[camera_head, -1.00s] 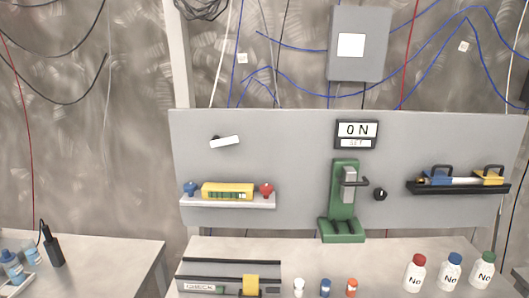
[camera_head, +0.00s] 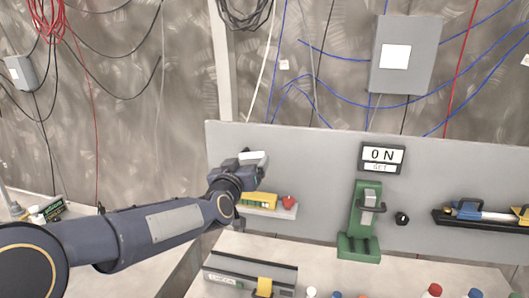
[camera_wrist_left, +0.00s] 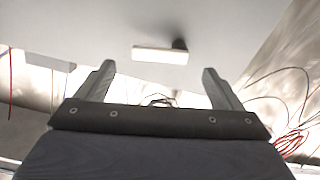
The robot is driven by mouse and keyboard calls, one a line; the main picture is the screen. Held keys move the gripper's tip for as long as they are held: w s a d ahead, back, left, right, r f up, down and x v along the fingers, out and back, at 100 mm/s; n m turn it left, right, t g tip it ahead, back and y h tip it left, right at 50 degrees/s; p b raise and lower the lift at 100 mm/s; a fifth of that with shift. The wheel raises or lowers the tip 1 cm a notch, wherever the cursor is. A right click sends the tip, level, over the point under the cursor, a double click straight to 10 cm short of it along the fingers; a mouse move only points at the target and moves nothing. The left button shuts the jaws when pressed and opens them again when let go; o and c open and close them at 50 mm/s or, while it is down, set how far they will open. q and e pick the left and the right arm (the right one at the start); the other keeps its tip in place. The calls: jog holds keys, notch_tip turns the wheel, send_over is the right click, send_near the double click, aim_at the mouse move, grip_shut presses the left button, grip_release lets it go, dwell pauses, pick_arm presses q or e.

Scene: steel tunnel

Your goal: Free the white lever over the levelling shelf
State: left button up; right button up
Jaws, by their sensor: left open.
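The white lever (camera_head: 254,158) is on the upright grey panel, above the levelling shelf (camera_head: 284,212). In the left wrist view the lever (camera_wrist_left: 165,54) is a pale bar with a dark pivot at its right end. My left gripper (camera_head: 246,166) is at the lever in the head view and hides part of it. In the left wrist view the open fingers (camera_wrist_left: 157,72) have the lever ahead of their tips, between them in the picture. No contact is visible. On the shelf are a yellow level (camera_head: 262,200) and a red knob (camera_head: 289,201); my arm hides the shelf's left end.
A green stand (camera_head: 362,222) and black knob (camera_head: 402,219) are right of the shelf, below an ON display (camera_head: 382,157). A grey case (camera_head: 240,272) and several bottles stand on the bench. A black rack (camera_head: 475,220) hangs at the right.

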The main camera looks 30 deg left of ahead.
aim_at(252, 157)
pick_arm(q)
jog(key=p+x, duration=0.1)
jog(key=x, duration=0.5)
jog(key=shift+f, duration=0.1)
jog(key=shift+c, duration=0.5)
jog(key=c, duration=0.8)
jog(key=shift+d+f+m, duration=0.1)
jog(key=shift+f+m, duration=0.05)
jog(key=shift+m, duration=0.55)
jog(key=shift+f+m, duration=0.2)
jog(key=shift+m, duration=0.5)
jog(key=o, duration=0.9)
jog(key=shift+d, duration=0.1)
